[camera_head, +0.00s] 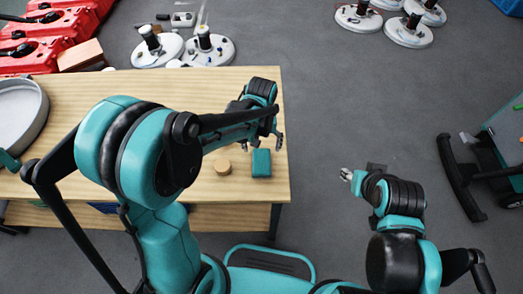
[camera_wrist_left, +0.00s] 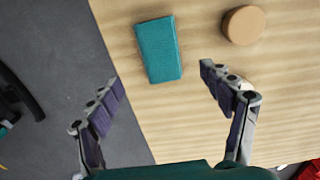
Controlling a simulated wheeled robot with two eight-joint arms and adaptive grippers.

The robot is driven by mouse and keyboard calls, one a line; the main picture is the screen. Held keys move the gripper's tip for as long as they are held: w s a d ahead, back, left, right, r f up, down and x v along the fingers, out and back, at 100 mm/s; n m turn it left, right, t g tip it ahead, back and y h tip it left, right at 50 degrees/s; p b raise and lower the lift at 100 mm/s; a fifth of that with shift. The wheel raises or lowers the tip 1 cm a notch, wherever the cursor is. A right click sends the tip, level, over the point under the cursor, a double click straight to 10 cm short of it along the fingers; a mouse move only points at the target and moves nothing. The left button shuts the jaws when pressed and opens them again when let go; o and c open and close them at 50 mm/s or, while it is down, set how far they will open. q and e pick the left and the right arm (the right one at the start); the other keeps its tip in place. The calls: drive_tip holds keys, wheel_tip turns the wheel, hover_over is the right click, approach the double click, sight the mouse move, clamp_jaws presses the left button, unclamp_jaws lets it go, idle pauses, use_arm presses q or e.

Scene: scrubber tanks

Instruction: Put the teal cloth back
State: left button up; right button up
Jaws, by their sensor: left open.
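The teal cloth (camera_head: 261,163) is a small folded rectangle lying flat on the wooden table (camera_head: 150,90), near its right edge. In the left wrist view the cloth (camera_wrist_left: 158,49) lies ahead of the fingertips, roughly between their lines and apart from both. My left gripper (camera_wrist_left: 162,82) is open and empty above the table. In the head view the left gripper (camera_head: 278,140) shows just beyond the cloth, partly hidden by my own arm. My right gripper (camera_head: 346,175) is over the floor, right of the table; its fingers are too small to judge.
A round tan disc (camera_head: 222,167) lies left of the cloth; it also shows in the left wrist view (camera_wrist_left: 243,25). A grey round pan (camera_head: 20,115) is at the table's left. Red machines (camera_head: 45,35) and white round scrubber parts (camera_head: 210,50) stand behind. A dark cart (camera_head: 490,165) stands right.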

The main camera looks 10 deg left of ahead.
use_arm(q)
drive_tip(key=s+a+r+m+t, duration=0.2)
drive_tip(key=s+a+r+t, duration=0.5)
drive_tip(key=s+r, duration=0.4)
drive_tip(key=shift+s+a+r+p, duration=0.35)
drive_tip(key=shift+a+r, duration=0.3)
drive_tip(key=shift+r, duration=0.2)
